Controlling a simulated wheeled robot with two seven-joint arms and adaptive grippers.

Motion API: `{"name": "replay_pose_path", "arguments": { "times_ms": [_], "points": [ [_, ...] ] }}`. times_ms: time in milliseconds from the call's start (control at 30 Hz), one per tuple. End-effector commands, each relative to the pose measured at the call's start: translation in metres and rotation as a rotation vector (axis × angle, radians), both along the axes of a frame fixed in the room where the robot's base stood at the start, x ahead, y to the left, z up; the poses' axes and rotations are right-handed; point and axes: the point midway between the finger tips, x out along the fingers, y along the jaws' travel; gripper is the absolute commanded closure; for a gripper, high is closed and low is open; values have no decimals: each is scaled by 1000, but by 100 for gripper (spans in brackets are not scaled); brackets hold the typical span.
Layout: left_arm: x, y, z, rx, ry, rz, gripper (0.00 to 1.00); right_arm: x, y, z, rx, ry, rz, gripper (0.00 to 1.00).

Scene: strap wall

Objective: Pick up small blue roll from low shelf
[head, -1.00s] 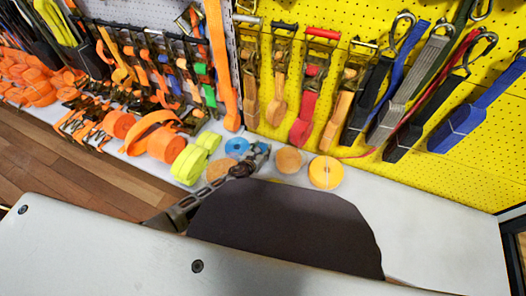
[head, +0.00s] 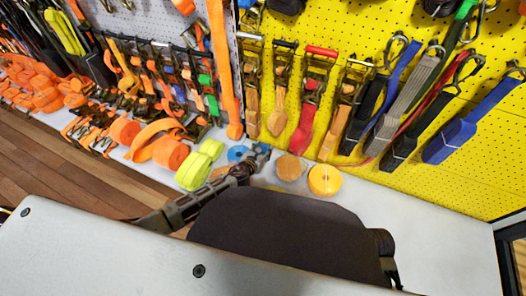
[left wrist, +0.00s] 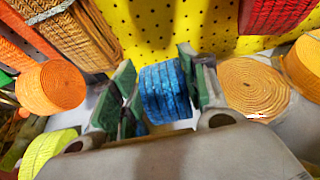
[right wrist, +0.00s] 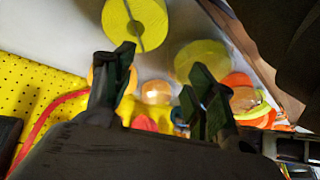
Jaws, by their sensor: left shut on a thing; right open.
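The small blue roll (left wrist: 165,92) stands on edge between the green-padded fingers of my left gripper (left wrist: 164,100) in the left wrist view. The left gripper is shut on it, with a finger on each side. In the head view the blue roll (head: 238,153) shows beside the left gripper (head: 258,158), partly hidden by it, low at the foot of the wall. My right gripper (right wrist: 160,85) is open and empty in the right wrist view, its fingers well apart.
Yellow-green rolls (head: 200,165) lie to the left on the white shelf (head: 420,210). A tan roll (head: 289,167) and a yellow-orange roll (head: 325,179) lie to the right. Straps hang on the yellow pegboard (head: 300,22) behind. The shelf's right part is clear.

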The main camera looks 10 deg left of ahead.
Motion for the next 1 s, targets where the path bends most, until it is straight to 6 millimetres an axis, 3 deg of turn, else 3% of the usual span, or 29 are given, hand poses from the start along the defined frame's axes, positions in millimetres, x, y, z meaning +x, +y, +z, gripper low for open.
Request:
{"name": "replay_pose_path", "arguments": {
  "times_ms": [100,467,800,1000],
  "points": [
    [0,-1,16,-1,-1,-2,83,-1,-5,22,-28,21,5,44],
    [-17,77,12,3,3,0,83,-7,-14,47,-73,65,10,44],
    [-30,143,11,2,2,1,83,-8,-16,51,-81,73,11,44],
    [-34,165,11,0,1,-1,83,-7,-15,49,-76,66,10,44]
  ]
}}
